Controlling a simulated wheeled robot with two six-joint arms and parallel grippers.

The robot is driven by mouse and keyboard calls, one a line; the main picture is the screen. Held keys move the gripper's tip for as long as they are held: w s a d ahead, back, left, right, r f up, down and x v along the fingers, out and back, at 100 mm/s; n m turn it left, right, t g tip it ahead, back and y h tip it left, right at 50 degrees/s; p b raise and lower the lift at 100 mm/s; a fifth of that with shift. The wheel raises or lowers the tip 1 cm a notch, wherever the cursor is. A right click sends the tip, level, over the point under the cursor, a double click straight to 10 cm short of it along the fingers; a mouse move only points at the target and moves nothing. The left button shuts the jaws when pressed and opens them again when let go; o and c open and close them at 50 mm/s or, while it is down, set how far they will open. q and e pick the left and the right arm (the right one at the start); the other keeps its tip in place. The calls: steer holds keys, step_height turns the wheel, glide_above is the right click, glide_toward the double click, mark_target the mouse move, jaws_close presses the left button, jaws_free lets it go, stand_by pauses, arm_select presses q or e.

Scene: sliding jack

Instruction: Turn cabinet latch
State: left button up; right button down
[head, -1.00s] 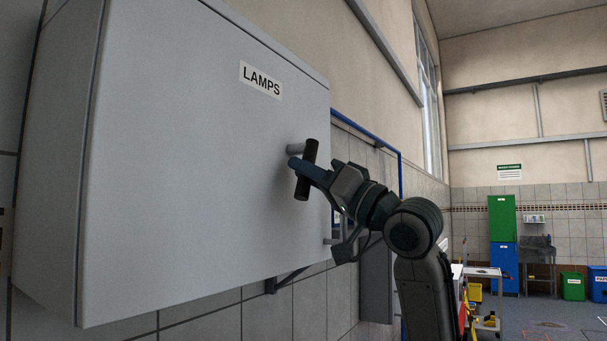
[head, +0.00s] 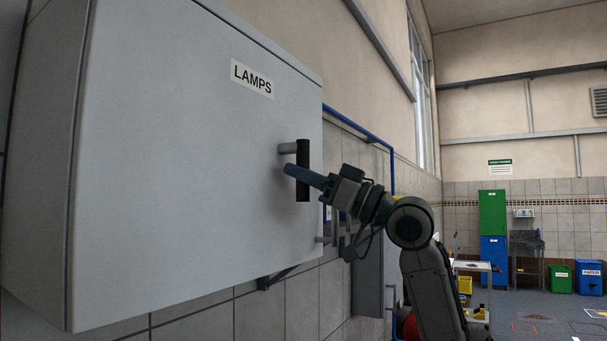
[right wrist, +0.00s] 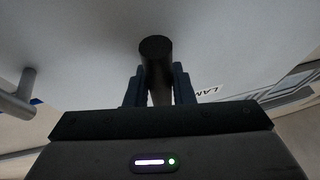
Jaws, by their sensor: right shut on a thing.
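The grey cabinet (head: 180,170) with a LAMPS label (head: 252,78) fills the left of the head view, its door closed. Its latch is a black bar handle (head: 303,155) on a grey post (head: 287,148) near the door's right edge. The bar stands upright. My right gripper (head: 303,177) comes in from the right and is shut on the bar, its blue finger showing across it. In the right wrist view the black handle (right wrist: 156,52) sits between the two fingers (right wrist: 157,88). My left gripper is out of view.
A grey stub (head: 325,240) sticks out at the cabinet's lower right, close to my right wrist. A blue pipe (head: 358,128) runs along the tiled wall. Green and blue lockers (head: 493,213) and bins (head: 588,276) stand far off at right.

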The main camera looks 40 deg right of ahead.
steer(key=c, duration=1.3)
jaws_free()
steer(key=shift+o, duration=0.2)
steer(key=shift+f, duration=0.1)
steer(key=b+v, duration=0.7)
steer(key=v, duration=0.3)
steer(key=shift+s+d+b, duration=0.3)
steer(key=shift+b, duration=0.05)
steer(key=shift+f, duration=0.1)
